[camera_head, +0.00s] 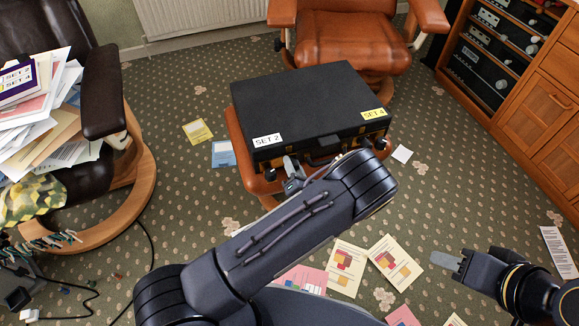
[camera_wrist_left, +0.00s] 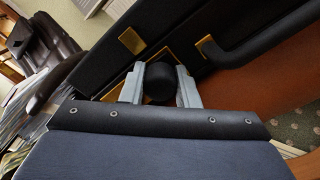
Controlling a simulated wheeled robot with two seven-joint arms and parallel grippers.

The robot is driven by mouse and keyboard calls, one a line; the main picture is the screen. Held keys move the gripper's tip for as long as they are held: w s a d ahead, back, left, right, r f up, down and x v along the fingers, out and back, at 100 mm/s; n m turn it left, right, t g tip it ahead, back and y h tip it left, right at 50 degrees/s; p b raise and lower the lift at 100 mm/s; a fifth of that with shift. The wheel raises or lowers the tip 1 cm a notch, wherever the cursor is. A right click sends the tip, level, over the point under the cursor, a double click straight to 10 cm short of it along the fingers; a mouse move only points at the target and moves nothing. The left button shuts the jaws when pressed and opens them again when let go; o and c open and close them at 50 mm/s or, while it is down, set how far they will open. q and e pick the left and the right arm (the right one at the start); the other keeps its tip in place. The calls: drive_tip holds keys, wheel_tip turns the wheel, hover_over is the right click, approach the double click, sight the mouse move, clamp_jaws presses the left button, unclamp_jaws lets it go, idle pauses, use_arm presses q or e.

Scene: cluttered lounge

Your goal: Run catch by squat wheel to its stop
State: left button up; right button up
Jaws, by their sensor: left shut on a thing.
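A black case (camera_head: 300,100) lies flat on an orange-brown seat, with a "SET 2" label (camera_head: 267,140) at its front left and a yellow "SET 4" label (camera_head: 373,114) at its front right. My left gripper (camera_head: 292,172) is at the case's front side near "SET 2". In the left wrist view its two grey fingers (camera_wrist_left: 160,88) are shut on a squat black round knob (camera_wrist_left: 159,80). A brass plate (camera_wrist_left: 131,40) and the black handle (camera_wrist_left: 262,50) show beside it. My right gripper (camera_head: 446,261) is away from the case, low at the right; its finger gap is not clear.
The orange-brown seat (camera_head: 243,158) shows around the case. A dark armchair (camera_head: 103,90) with piled papers stands left, an orange armchair (camera_head: 350,38) behind, and a wooden cabinet (camera_head: 537,100) right. Papers (camera_head: 346,266) and a cable (camera_head: 140,270) lie on the patterned carpet.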

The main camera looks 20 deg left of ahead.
sight(298, 168)
use_arm(q)
drive_tip(key=shift+w+d, duration=0.25)
drive_tip(key=shift+d, duration=0.2)
drive_tip(key=o, duration=1)
drive_tip(key=p+v, duration=0.1)
drive_tip(key=v, duration=0.6)
drive_tip(key=shift+p, duration=0.35)
drive_tip(key=shift+s+d, duration=0.2)
drive_tip(key=shift+s, duration=0.15)
